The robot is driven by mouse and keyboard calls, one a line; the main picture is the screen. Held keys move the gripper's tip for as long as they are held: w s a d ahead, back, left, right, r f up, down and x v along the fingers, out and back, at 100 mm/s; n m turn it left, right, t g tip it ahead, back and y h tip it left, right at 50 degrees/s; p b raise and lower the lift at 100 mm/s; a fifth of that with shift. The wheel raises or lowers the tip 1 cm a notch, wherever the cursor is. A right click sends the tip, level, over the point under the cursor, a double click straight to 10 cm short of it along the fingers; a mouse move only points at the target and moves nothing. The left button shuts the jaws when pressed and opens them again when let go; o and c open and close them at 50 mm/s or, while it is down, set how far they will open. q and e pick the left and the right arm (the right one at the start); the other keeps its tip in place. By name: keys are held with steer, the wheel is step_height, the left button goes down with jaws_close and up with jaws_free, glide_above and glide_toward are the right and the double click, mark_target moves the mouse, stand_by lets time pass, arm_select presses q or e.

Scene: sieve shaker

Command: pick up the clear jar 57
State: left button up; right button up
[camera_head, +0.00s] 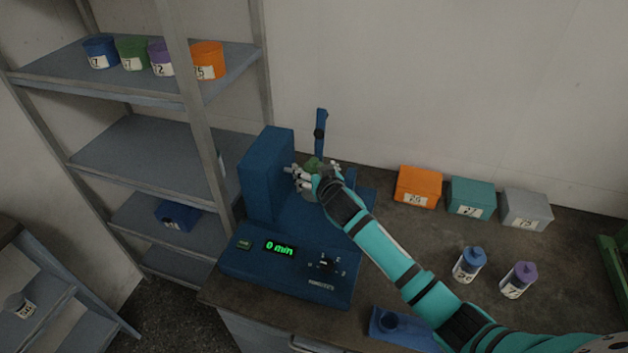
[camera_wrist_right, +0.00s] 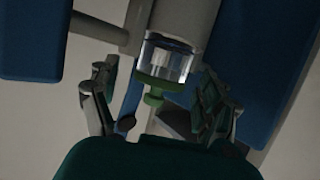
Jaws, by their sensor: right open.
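A clear jar (camera_wrist_right: 168,62) with a green lid (camera_wrist_right: 160,88) is in the right wrist view, against a grey cylindrical part of the blue shaker (camera_head: 265,180). No number on it is readable. My right gripper (camera_wrist_right: 158,84) is open, with one finger on each side of the green lid and gaps on both sides. In the head view my right gripper (camera_head: 317,176) is at the shaker, and only a bit of green shows by its fingers; the jar is mostly hidden there. My left gripper is not in view.
The shaker display (camera_head: 279,248) reads 0 min. Orange (camera_head: 418,188), teal (camera_head: 471,198) and grey (camera_head: 526,210) boxes stand at the back of the table, with a blue-capped bottle (camera_head: 469,265) and a purple-capped bottle (camera_head: 518,280) in front. A shelf (camera_head: 130,75) with several tubs stands left.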

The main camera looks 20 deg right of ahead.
steer(key=shift+w, duration=0.15)
jaws_close()
stand_by(0.5)
